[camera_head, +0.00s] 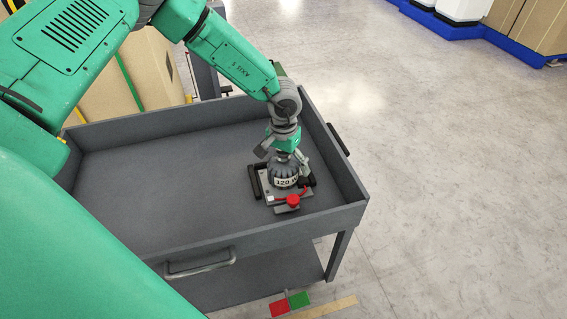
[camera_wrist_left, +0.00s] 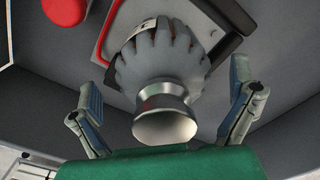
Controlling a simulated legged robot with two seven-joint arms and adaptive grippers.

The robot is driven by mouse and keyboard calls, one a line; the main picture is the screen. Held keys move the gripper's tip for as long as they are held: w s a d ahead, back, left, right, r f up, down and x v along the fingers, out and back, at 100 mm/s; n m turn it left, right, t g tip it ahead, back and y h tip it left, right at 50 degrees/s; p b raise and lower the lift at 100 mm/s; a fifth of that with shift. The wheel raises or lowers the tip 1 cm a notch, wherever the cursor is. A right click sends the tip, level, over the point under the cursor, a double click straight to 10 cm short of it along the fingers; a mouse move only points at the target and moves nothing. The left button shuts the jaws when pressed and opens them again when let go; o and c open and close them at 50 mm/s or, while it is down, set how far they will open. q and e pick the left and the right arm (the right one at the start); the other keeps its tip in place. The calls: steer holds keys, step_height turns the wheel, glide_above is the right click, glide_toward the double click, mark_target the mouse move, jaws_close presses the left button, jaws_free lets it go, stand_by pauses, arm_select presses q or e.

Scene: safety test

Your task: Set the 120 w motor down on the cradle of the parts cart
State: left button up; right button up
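The 120 w motor (camera_head: 285,171) is a dark grey ribbed body with a white label. It stands upright on the cradle (camera_head: 268,188), a light plate with black side bars, in the right part of the parts cart (camera_head: 150,165). In the left wrist view the motor (camera_wrist_left: 160,70) shows its ribs and a flared metal neck. My left gripper (camera_head: 284,155) is right above the motor, pointing down. Its two fingers are spread on either side of the neck, with visible gaps, in the wrist view (camera_wrist_left: 167,108). My right gripper is not in view.
A red knob (camera_head: 293,200) sits at the cradle's front edge. The grey cart has raised walls and a front handle (camera_head: 200,264); its tray is otherwise bare. Cardboard boxes (camera_head: 135,80) stand behind it. Red and green floor markers (camera_head: 290,304) lie in front. The floor at right is clear.

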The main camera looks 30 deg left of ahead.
arm_select(q)
steer(key=shift+s+a+f, duration=0.15)
steer(key=shift+a, duration=0.2)
steer(key=r, duration=1)
steer(key=shift+d+r, duration=0.35)
steer(key=shift+r, duration=0.05)
steer(key=shift+a+r, duration=0.1)
steer(key=shift+r, duration=0.55)
steer(key=shift+a+r+p, duration=0.15)
steer(key=shift+r+p, duration=0.5)
steer(key=shift+p, duration=0.25)
step_height(320, 180, up, 6)
steer(key=p, duration=0.7)
steer(key=shift+f, duration=0.15)
